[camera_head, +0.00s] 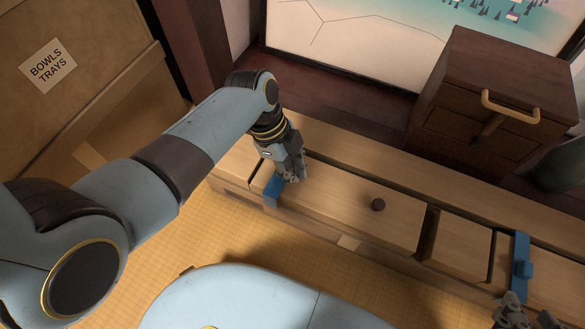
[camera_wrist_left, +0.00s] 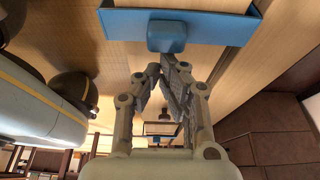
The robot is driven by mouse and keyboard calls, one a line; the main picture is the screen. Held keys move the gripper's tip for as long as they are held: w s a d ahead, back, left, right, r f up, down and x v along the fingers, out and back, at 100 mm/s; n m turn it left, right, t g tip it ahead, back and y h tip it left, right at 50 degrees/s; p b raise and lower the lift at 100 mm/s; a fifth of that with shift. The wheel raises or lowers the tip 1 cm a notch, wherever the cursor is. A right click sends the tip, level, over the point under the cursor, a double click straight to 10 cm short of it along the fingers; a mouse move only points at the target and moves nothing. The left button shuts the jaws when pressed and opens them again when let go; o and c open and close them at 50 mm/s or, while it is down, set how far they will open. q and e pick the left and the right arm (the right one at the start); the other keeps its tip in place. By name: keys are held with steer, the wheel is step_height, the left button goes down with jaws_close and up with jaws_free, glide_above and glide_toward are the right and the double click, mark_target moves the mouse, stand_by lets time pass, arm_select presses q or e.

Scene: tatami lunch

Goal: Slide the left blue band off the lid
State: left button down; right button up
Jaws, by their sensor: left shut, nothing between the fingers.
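A second blue band (camera_head: 520,252) sits further right. My right gripper (camera_head: 530,312) shows at the bottom right corner, fingers apart, partly cut off.
A dark wooden drawer chest (camera_head: 490,110) with a brass handle stands behind on the right. A cardboard box (camera_head: 75,75) labelled bowls and trays is at the upper left. Tatami matting (camera_head: 225,235) lies in front of the wooden box.

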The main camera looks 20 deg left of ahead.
mark_target(270, 172)
arm_select(q)
steer(key=a, duration=0.3)
steer(key=a+p, duration=0.1)
steer(key=a, duration=0.2)
steer(key=shift+w+r+p, duration=0.2)
steer(key=shift+p, duration=0.1)
steer(key=a, duration=0.5)
steer(key=shift+a+f, duration=0.2)
steer(key=shift+a, duration=0.6)
arm_select(e)
steer(key=shift+w+d+r+g, duration=0.1)
steer(key=shift+w+r+g, duration=0.1)
steer(key=shift+r+g, duration=0.95)
steer(key=shift+f, duration=0.1)
